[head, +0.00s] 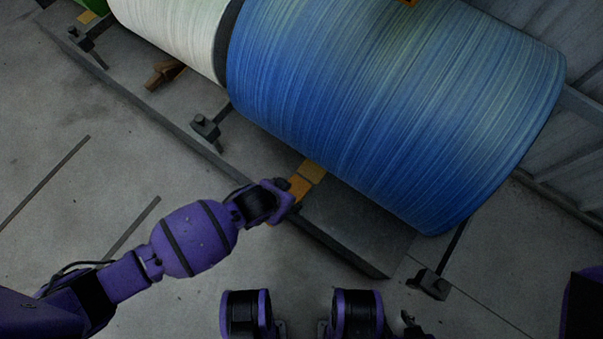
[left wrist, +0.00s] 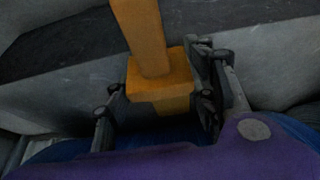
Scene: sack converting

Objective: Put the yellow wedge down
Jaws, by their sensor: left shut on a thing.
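The yellow wedge (head: 299,187) is orange-yellow, at the lower edge of the big blue roll (head: 390,110) and over the dark grey platform (head: 352,218). My left gripper (head: 285,198) is shut on it and hides part of it. In the left wrist view the wedge (left wrist: 160,80) stands between the two fingers (left wrist: 155,112), a block with a long bar running away from me. Whether it bears on the platform or touches the roll I cannot tell. What seems to be my right gripper (head: 410,325) is a small dark shape at the bottom edge; its fingers are not clear.
A white roll (head: 180,30) lies left of the blue one, with a brown wedge (head: 163,74) beside it. Dark brackets on rods (head: 206,127) and (head: 430,283) stick out along the platform's near side. The concrete floor (head: 120,170) at left is mostly clear.

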